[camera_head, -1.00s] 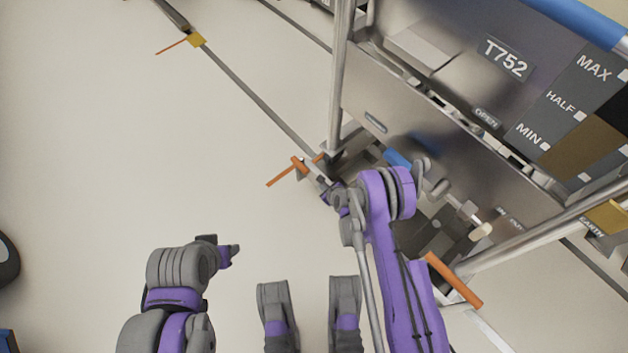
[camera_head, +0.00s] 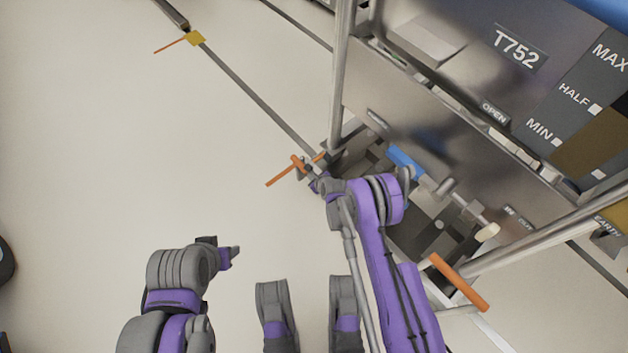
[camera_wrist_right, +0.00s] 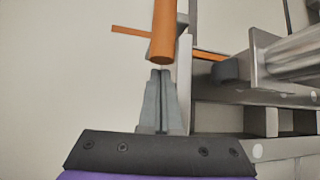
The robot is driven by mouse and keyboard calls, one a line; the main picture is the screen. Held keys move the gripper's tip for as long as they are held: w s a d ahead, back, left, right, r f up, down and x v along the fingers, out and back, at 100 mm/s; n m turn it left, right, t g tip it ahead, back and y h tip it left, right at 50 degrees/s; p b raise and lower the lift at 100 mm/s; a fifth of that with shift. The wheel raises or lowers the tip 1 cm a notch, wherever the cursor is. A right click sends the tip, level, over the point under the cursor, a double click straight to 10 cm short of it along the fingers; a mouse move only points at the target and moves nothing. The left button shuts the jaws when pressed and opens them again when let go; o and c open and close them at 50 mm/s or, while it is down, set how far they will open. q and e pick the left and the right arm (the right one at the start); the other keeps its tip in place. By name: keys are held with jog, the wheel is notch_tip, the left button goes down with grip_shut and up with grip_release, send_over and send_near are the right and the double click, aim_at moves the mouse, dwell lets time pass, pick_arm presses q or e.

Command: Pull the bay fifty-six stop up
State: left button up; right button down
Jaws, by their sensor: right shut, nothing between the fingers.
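An orange stop handle (camera_head: 283,174) lies by the foot of the rack's left post in the head view. No bay number is readable on it. In the right wrist view an orange bar (camera_wrist_right: 164,30) hangs just above my fingertips, with a thinner orange rod behind it. My right gripper (camera_head: 317,184) is beside the handle. Its fingers (camera_wrist_right: 160,73) are shut and empty, close under the bar's lower end; I cannot tell whether they touch. My left gripper (camera_head: 236,254) is over bare floor, away from the rack; its jaw opening is unclear.
A metal bin (camera_head: 440,120) marked T752 fills the upper right, with a metal post (camera_head: 341,80) at its left. A blue-ended rod (camera_head: 404,160) lies under it. Another orange handle (camera_head: 460,283) is at lower right.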

jog(key=shift+r, duration=0.1)
pick_arm(q)
notch_tip(320, 180, up, 2)
jog(key=p, duration=0.3)
jog(key=shift+s+r, duration=0.15)
pick_arm(e)
notch_tip(320, 180, up, 8)
jog(key=shift+a, duration=0.1)
jog(key=shift+w, duration=0.1)
